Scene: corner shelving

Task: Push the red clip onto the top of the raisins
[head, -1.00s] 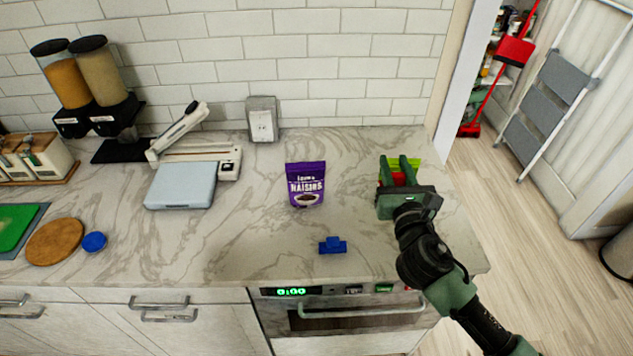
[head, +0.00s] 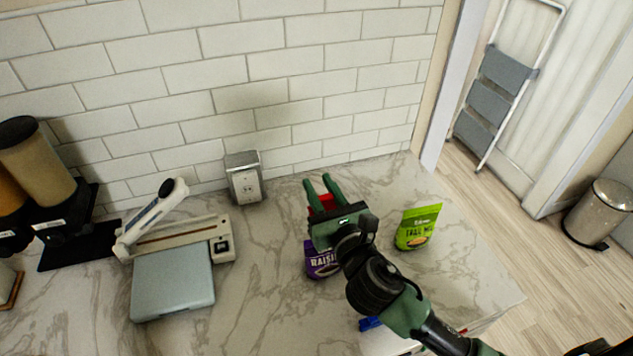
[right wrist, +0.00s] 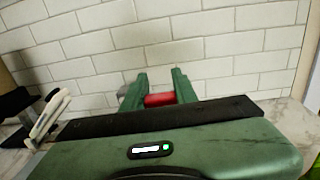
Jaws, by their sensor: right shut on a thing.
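The red clip (head: 318,206) is held between the fingers of my right gripper (head: 324,192); it also shows as a red bar between the fingers in the right wrist view (right wrist: 160,100). The gripper is shut on it. The purple raisins bag (head: 320,262) stands on the counter below and behind my right gripper in the head view, its top hidden by the gripper. The clip appears above the bag; I cannot tell whether they touch. My left gripper is not in view.
A green trail mix bag (head: 418,227) stands right of the raisins. A blue clip (head: 370,323) lies near the front, partly behind my arm. The counter (head: 270,310) is clear in front.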

